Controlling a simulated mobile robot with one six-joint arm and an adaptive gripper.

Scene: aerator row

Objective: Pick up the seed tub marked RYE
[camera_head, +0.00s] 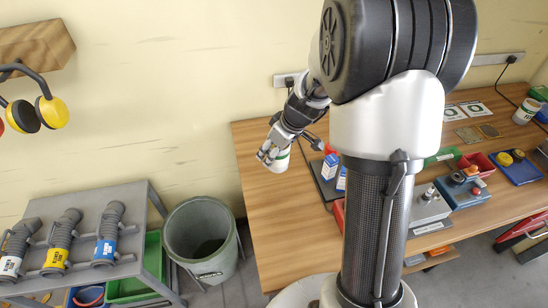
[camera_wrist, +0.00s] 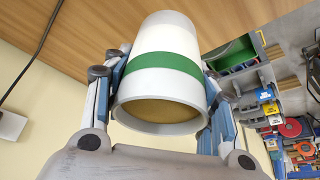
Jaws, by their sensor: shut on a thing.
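A white tub (camera_wrist: 165,75) with a green band fills the middle of the wrist view, its wide open-looking rim facing the camera. My gripper (camera_wrist: 160,90) is shut on it, one finger pressed on each side. In the head view my gripper (camera_head: 273,150) holds this tub (camera_head: 279,162) at the left end of the wooden table. I cannot read any marking on it, so I cannot tell whether it says RYE. I cannot tell whether it touches the table. Another white and green tub (camera_head: 526,111) stands at the table's far right.
The wooden table (camera_head: 272,220) is clear at its front left. Blue and white cartons (camera_head: 330,167) stand close right of my gripper. A grey bin (camera_head: 201,240) and a grey rack (camera_head: 88,208) with several hoses are to the left. A blue tray (camera_head: 519,172) lies right.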

